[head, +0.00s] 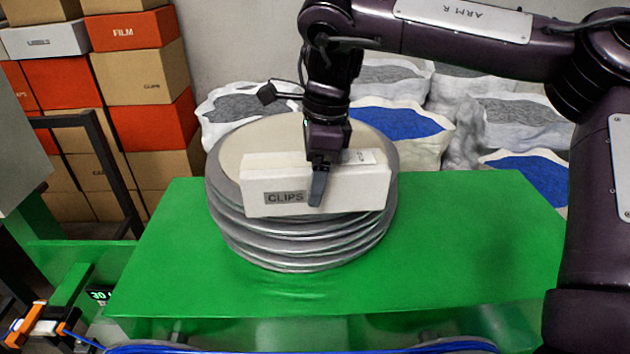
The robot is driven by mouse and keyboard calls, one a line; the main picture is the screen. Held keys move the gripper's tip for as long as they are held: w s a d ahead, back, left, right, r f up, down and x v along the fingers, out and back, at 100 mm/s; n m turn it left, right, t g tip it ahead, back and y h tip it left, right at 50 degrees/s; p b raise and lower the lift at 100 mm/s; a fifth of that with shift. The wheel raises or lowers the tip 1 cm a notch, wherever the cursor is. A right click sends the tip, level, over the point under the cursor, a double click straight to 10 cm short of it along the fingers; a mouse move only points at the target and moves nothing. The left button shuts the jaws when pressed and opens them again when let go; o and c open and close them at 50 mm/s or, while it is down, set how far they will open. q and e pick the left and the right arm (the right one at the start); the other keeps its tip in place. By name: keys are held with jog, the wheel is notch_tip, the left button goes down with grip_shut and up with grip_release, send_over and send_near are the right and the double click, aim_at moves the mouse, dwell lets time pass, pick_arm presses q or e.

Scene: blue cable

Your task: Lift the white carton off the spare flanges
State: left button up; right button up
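The white carton (348,193), labelled CLIPS, is at the front of the round top of the spare flanges (304,246), a stack of grey discs on a green table. It covers part of the front rim. I cannot tell whether its underside touches the stack. My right gripper (317,180) comes down from above at the carton's middle. One dark finger lies over the front face; the other is hidden behind the carton, so its grip does not show.
The green table (470,240) is clear right of the stack. White sacks (400,125) with blue and grey contents stand behind. Stacked boxes (140,75) and a dark frame (100,150) are at left. A blue cable (300,348) runs along the bottom edge.

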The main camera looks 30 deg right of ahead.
jog(key=c, duration=1.4)
jog(key=shift+w, duration=0.1)
jog(key=shift+c, duration=0.2)
jog(key=shift+r, duration=0.2)
